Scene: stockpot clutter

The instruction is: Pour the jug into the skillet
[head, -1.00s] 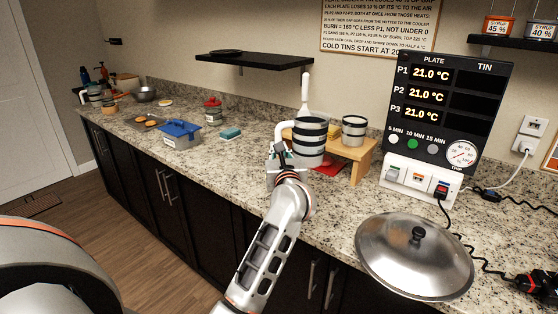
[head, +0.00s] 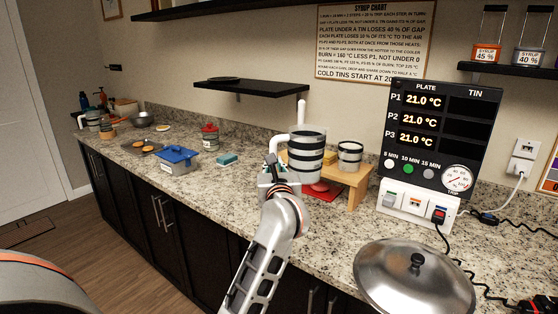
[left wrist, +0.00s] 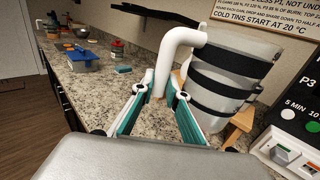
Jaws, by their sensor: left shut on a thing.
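The jug (head: 306,158) is pale with black bands and a white handle. It appears raised above the counter in front of the small wooden stand; its inside is hidden. My left gripper (head: 272,172) is shut on its white handle. In the left wrist view the gripper (left wrist: 160,94) has its teal-lined fingers on either side of the handle's lower end, and the jug (left wrist: 225,82) looks about upright. I cannot clearly identify the skillet: a dark, flat pan-like thing (head: 142,147) lies far along the counter. My right gripper is not in view.
A banded tin (head: 350,156) stands on the wooden stand (head: 358,184), close right of the jug. A red mat (head: 322,192) lies below. A steel lid (head: 400,282), control panel and cables occupy the right. A blue box (head: 178,160) and sponge (head: 227,159) lie left.

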